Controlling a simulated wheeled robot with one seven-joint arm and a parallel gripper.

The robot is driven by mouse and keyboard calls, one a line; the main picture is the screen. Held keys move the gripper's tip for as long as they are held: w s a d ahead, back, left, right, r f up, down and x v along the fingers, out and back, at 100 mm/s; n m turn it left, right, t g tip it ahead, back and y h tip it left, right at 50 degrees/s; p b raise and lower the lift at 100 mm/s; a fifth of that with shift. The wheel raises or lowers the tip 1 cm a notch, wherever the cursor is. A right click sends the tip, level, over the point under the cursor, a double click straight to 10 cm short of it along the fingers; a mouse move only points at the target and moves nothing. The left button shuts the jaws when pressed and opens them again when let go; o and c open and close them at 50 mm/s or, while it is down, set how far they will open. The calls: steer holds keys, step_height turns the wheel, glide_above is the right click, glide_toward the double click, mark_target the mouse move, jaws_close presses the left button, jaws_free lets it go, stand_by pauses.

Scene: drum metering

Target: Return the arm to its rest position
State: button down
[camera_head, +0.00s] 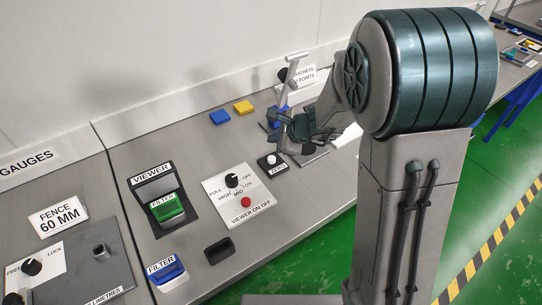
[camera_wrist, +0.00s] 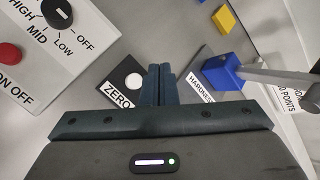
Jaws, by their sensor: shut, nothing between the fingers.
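My gripper (camera_wrist: 159,84) shows in the wrist view with its two fingers together and nothing between them. It is above the bench, between the ZERO button (camera_wrist: 134,81) and the plate labelled HARDNESS (camera_wrist: 203,86). In the head view my gripper (camera_head: 283,118) is at the far end of my arm, near the blue block of the hardness stand. My arm's large upper joint and column fill the right of the head view and hide part of the bench.
A VIEWER panel (camera_head: 240,193) with a black knob and red button lies on the bench. Green (camera_head: 167,208) and blue (camera_head: 165,270) FILTER pieces are to the left. Blue (camera_head: 220,116) and yellow (camera_head: 243,107) blocks lie near the wall. Green floor shows at right.

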steer(key=s+d+r+n+g, duration=0.2)
steer(key=s+d+r+n, duration=0.1)
steer(key=s+r+n, duration=0.55)
steer(key=s+d+n+h, duration=0.3)
steer(key=s+d+n, duration=0.1)
steer(key=s, duration=0.4)
steer(key=s+d+n+g+h, duration=0.1)
steer(key=s+d+n+h, duration=0.2)
steer(key=s+d+n, duration=0.2)
steer(key=shift+s+d+r+h, duration=0.15)
steer(key=shift+s+d+h, duration=0.15)
steer(key=shift+s+d, duration=1.25)
steer(key=shift+s+a, duration=0.2)
steer(key=shift+a, duration=0.1)
